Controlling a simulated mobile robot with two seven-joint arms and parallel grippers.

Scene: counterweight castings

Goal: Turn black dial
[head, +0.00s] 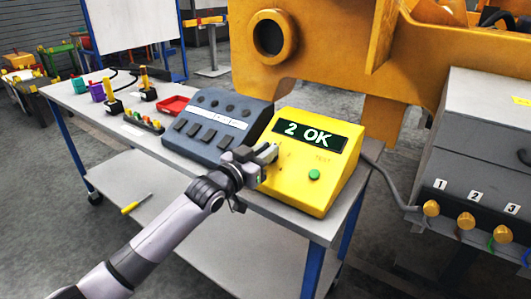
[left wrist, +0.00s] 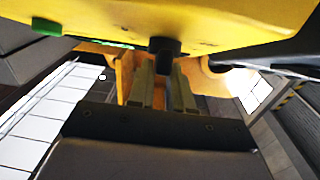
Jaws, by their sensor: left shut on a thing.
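The yellow tester box (head: 335,186) stands on the bench, with a display reading "2 OK" and a green button (head: 314,174) under the word TEST. My left gripper (head: 268,157) is at the left part of its front panel. In the left wrist view the black dial (left wrist: 165,47) sticks out from the yellow panel. The fingers of my left gripper (left wrist: 163,72) reach up to it, one on each side, shut on it. In the head view the gripper hides the dial. My right gripper is not in view.
A dark grey console (head: 215,120) stands left of the tester on the bench (head: 125,160). Joysticks and a red tray (head: 173,105) lie farther left. A large yellow casting (head: 330,50) rises behind. A grey cabinet (head: 480,130) with numbered knobs stands at right, joined by a cable.

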